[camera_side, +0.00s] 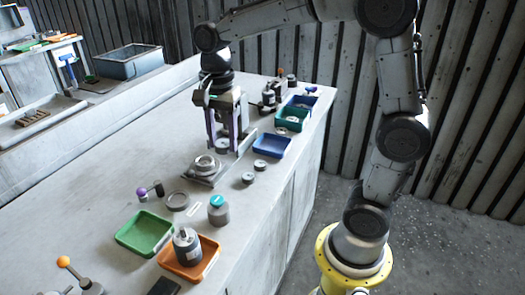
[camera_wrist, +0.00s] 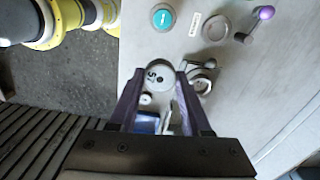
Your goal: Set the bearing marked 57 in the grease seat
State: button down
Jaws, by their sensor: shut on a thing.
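My gripper (camera_side: 222,147) is shut on a bearing (camera_side: 222,146) and holds it above the bench. In the wrist view the pale round bearing (camera_wrist: 158,74) sits between my fingertips (camera_wrist: 160,76); dark marks on its face look like 57, turned sideways. A round metal seat on a square plate (camera_side: 204,168), which looks like the grease seat, is on the bench just below and left of the held bearing. It shows partly in the wrist view (camera_wrist: 200,80), beside my right finger. The bearing is apart from it.
Two loose bearings (camera_side: 260,165) (camera_side: 248,178) lie right of the seat, near blue (camera_side: 272,147) and green (camera_side: 291,120) trays. A ring (camera_side: 177,200), purple-knobbed lever (camera_side: 150,190), teal-topped canister (camera_side: 218,210), green tray (camera_side: 145,234) and orange tray (camera_side: 190,262) stand in front. Bare bench lies to the left.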

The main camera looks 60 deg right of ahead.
jog(key=w+a+f, duration=0.3)
jog(key=w, duration=0.6)
jog(key=n, duration=0.1)
send_over(178, 200)
notch_tip(178, 200, down, 7)
jog(key=shift+f, duration=2.2)
jog(key=shift+f, duration=0.7)
grip_release()
jog(key=shift+w+r, duration=0.2)
jog(key=shift+r, duration=1.5)
jog(key=shift+s+r, duration=0.15)
jog(key=shift+r, duration=1.9)
